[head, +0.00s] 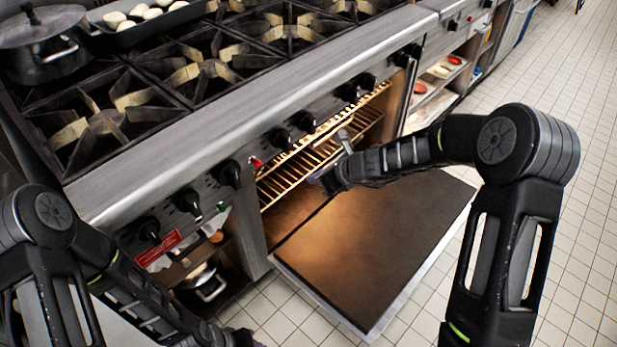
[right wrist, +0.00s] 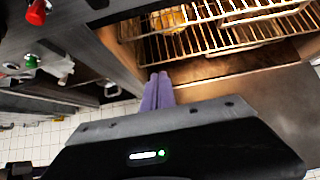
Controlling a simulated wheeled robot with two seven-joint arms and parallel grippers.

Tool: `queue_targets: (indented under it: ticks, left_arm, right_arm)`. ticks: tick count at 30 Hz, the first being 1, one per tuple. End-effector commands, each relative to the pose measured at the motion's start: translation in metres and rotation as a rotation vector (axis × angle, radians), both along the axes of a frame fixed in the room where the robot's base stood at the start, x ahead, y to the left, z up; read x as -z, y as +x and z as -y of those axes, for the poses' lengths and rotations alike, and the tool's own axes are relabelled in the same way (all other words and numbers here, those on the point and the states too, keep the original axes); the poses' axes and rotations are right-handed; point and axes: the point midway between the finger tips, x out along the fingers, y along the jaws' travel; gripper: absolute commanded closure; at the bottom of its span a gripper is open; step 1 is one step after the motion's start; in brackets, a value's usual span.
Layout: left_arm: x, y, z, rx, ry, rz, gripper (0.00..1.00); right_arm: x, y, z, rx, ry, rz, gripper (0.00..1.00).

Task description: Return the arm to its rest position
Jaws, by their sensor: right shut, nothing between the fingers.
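My right gripper (head: 318,179) is at the open oven's mouth, in front of the racks and above the lowered door. In the right wrist view its two purple fingers (right wrist: 158,90) lie together, shut with nothing between them. My right arm reaches in from the right over the door. My left arm comes in at the lower left, and its gripper end is mostly cut off by the bottom edge, so its fingers cannot be made out.
The oven door (head: 375,250) is folded down flat, jutting over the tiled floor. Wire racks (head: 310,155) show inside, also in the right wrist view (right wrist: 210,38). Knobs (head: 229,174) line the range front. A pot (head: 42,42) stands on the stove. Open floor (head: 570,110) lies right.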

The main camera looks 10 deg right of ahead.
Motion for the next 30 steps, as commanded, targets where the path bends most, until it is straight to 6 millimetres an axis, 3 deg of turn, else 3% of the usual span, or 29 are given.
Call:
queue_targets:
  ticks: [17, 22, 26, 30]
  left_arm:
    - [0.0, 0.0, 0.0, 0.0, 0.0, 0.0, 0.62]
    - [0.0, 0.0, 0.0, -0.001, 0.0, 0.0, 0.62]
    - [-0.001, 0.0, 0.0, -0.002, 0.0, -0.001, 0.62]
    - [-0.019, 0.0, 0.0, -0.003, 0.0, -0.001, 0.62]
  right_arm:
    - [-0.002, -0.002, 0.002, -0.002, -0.002, 0.001, 1.0]
    - [0.003, -0.002, 0.009, -0.079, -0.106, 0.043, 1.0]
    - [0.038, -0.035, 0.018, -0.37, -0.407, 0.091, 1.0]
    - [0.087, -0.106, 0.013, -0.901, -0.758, 0.154, 1.0]
